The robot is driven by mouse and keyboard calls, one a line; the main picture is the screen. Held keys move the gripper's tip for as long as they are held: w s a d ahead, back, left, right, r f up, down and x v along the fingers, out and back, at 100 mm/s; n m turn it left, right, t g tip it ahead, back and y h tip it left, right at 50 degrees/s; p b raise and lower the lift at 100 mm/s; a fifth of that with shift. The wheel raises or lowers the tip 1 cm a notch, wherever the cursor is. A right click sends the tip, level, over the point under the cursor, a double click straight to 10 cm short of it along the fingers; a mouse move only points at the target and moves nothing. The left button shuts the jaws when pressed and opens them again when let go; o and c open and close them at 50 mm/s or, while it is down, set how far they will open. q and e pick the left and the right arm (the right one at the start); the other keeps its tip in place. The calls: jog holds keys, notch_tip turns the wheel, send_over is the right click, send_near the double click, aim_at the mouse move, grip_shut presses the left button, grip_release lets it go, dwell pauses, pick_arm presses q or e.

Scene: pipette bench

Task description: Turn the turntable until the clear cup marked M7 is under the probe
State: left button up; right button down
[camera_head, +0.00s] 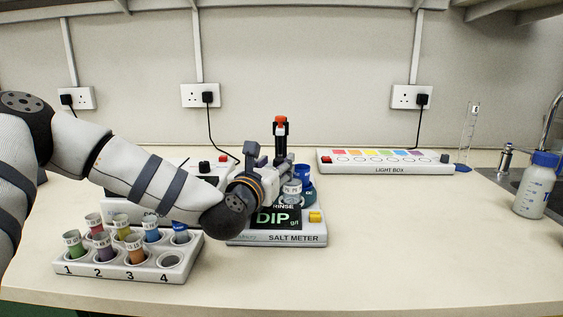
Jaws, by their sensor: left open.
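The salt meter (297,239) stands mid-bench, its dark display reading "RINSE" and "DIP". The probe head (281,125), with an orange-red top, rises behind it. The turntable is mostly hidden by my left arm and gripper. A pale marked cup (291,187) and blue cups (302,171) show just right of my gripper. I cannot read M7 on any cup. My left gripper (268,160) is open beside the probe and cups, with its wrist in front of the meter's left part; contact cannot be told. My right gripper is not in view.
A white rack (130,270) with several coloured tubes stands front left. A light box (385,168) is at the back right. A measuring cylinder (468,135), a blue-capped bottle (535,185) and a sink stand at the right. The bench's front right is clear.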

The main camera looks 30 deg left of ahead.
aim_at(277, 161)
pick_arm(q)
jog(key=shift+x, duration=1.6)
jog(key=shift+c, duration=0.4)
grip_shut()
